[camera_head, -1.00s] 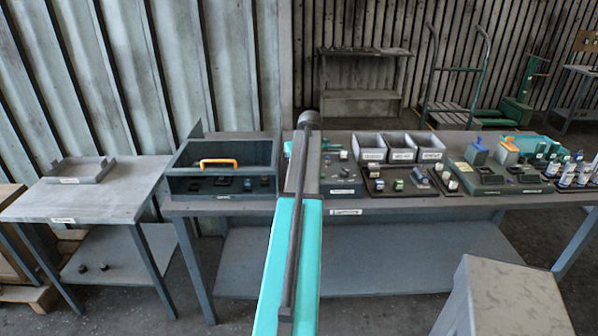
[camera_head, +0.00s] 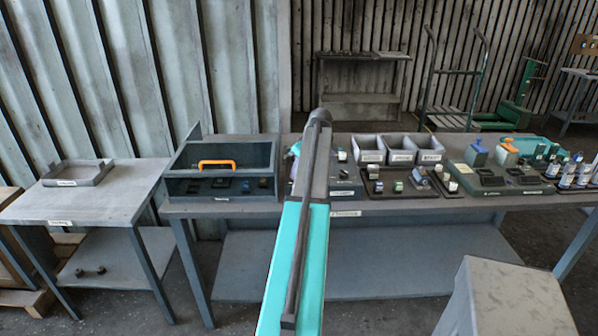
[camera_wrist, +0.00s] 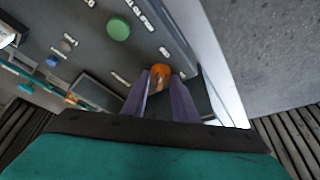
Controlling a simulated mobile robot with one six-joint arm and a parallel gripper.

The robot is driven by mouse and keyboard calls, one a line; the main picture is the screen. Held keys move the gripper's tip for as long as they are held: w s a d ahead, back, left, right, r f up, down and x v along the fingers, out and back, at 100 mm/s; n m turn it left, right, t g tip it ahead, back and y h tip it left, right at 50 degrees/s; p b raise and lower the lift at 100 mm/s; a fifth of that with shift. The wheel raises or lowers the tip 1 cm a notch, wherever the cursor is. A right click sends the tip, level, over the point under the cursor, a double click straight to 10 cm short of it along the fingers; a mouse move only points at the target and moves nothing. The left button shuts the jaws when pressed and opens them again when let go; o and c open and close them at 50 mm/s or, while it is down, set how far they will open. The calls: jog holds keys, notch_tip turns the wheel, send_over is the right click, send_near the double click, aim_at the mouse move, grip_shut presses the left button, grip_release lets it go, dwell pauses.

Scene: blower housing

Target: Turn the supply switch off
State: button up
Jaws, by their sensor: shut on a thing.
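In the wrist view an orange knob (camera_wrist: 160,74) stands on a dark grey panel (camera_wrist: 85,38) near the panel's right edge. The two purple-grey fingers of my gripper (camera_wrist: 164,80) point down at the panel and are shut on the orange knob, one on each side of it. Small white labels sit beside the knob, too small to read, so the name of the supply switch cannot be made out. In the head view my arm covers much of the grey control housing (camera_head: 346,188), and the grip on the knob is hidden there.
A round green button (camera_wrist: 118,29) and a blue knob (camera_wrist: 52,61) sit on the same panel. On the bench, a box with an orange handle (camera_head: 216,164) stands left of my arm. Grey bins (camera_head: 402,149) stand to the right. A pale grey block (camera_head: 505,290) is at front right.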

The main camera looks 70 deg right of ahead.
jog(key=o, duration=1)
jog(key=shift+r, duration=0.15)
jog(key=shift+b+v, duration=1.5)
jog(key=shift+v, duration=5.3)
